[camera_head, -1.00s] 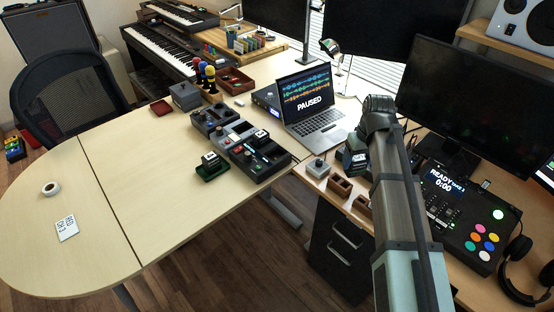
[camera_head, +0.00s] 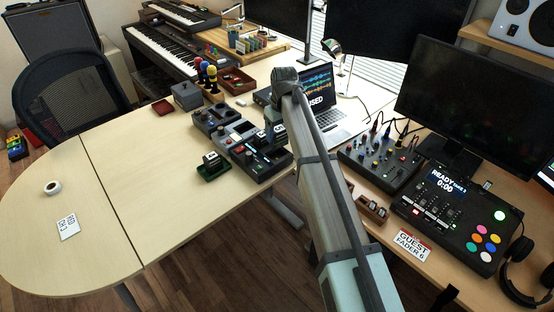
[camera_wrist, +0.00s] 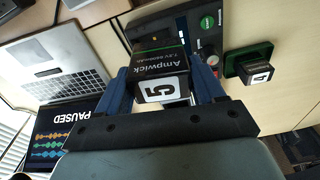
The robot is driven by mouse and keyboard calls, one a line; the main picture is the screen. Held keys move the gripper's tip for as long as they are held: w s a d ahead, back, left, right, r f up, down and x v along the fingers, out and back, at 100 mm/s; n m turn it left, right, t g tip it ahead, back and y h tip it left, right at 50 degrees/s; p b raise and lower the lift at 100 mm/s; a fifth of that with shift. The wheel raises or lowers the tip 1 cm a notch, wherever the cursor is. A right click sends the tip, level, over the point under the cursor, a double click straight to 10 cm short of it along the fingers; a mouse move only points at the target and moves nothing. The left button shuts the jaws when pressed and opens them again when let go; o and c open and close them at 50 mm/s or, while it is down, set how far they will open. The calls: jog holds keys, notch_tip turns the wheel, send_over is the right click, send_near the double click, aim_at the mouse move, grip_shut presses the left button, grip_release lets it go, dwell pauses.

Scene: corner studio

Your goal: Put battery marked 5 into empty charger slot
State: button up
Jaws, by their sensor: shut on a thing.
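My gripper (camera_wrist: 160,66) is shut on the battery marked 5 (camera_wrist: 163,90), a black block with a white label and "Ampwick" lettering, in the wrist view. In the head view my gripper (camera_head: 277,132) is above the back right of the dark charger unit (camera_head: 264,170), and the arm hides part of that unit. The charger (camera_wrist: 208,48) also shows behind the held battery in the wrist view, with a round green mark. The battery covers part of it, so I cannot tell which slot is empty. Another battery (camera_wrist: 257,74) sits in a green tray (camera_wrist: 234,56).
The green tray (camera_head: 208,175) is left of the charger. More dark units (camera_head: 210,118) stand behind it. A laptop (camera_head: 335,122) is to the right, partly behind my arm. A mixer (camera_head: 375,165) stands further right.

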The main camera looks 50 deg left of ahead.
aim_at(277, 146)
jog(key=shift+n, duration=0.7)
jog(key=shift+w+a+f, duration=0.25)
jog(key=shift+a+f, duration=0.2)
jog(key=shift+f, duration=1.15)
jog(key=shift+w+a+f, duration=0.25)
jog(key=shift+a+f, duration=0.2)
jog(key=shift+f, duration=1.15)
jog(key=shift+w+a+f, duration=0.25)
jog(key=shift+a+f, duration=0.2)
jog(key=shift+f, duration=1.15)
jog(key=o, duration=1.4)
jog(key=shift+f, duration=0.1)
jog(key=r, duration=0.4)
jog(key=d+r, duration=0.1)
jog(key=r, duration=0.7)
jog(key=shift+d+r, duration=0.1)
jog(key=shift+d, duration=0.15)
